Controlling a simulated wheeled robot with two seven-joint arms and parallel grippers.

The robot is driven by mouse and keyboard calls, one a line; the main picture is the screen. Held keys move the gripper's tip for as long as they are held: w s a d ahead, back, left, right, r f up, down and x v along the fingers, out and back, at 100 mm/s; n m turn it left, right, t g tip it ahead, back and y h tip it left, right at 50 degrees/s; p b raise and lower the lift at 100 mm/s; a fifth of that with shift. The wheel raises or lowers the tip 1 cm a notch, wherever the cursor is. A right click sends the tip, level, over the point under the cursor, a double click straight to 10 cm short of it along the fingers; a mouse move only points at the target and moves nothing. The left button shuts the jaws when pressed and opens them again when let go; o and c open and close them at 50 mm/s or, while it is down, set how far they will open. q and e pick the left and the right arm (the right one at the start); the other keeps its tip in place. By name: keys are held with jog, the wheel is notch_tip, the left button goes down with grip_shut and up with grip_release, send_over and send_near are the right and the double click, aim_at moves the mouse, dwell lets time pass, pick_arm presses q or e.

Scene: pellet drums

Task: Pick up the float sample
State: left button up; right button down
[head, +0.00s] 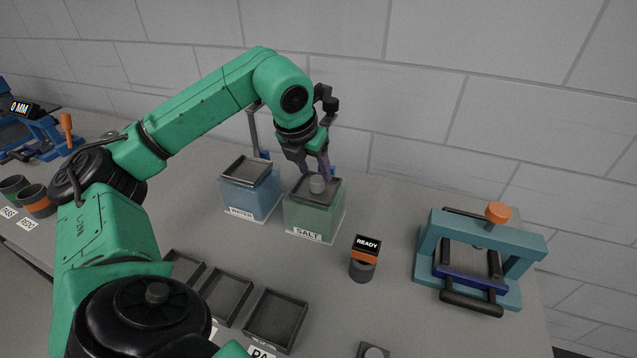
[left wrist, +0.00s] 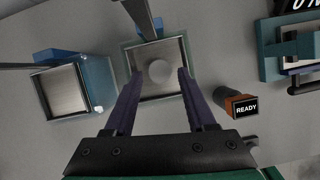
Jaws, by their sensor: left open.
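The float sample is a small grey cylinder (head: 317,184) at the top of the green tank labelled SALT (head: 313,214). In the left wrist view it appears as a round grey disc (left wrist: 160,72) near the middle of the tank's opening. My left gripper (head: 318,165) is just above the SALT tank, pointing down. In the left wrist view its two dark purple fingers (left wrist: 158,75) are apart on either side of the disc, with nothing held between them. I cannot tell how far the fingertips are above the sample. My right gripper is not in view.
A blue tank labelled WATER (head: 250,197) stands left of the SALT tank. A READY display (head: 367,244) is to the right, then a teal press frame (head: 430,247). Several black trays (head: 276,318) lie in front. Cups (head: 37,202) stand far left. A wall closes the back.

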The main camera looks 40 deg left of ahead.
aim_at(317, 179)
pick_arm(q)
jog(key=x, duration=0.2)
jog(key=shift+w+f+p, duration=0.15)
jog(key=shift+f+p, duration=0.25)
jog(key=shift+a+f, duration=0.1)
jog(key=shift+f, duration=0.2)
jog(key=shift+w, duration=0.1)
grip_shut()
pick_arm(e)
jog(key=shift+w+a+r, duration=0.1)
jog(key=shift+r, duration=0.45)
pick_arm(q)
jog(key=shift+r, duration=0.1)
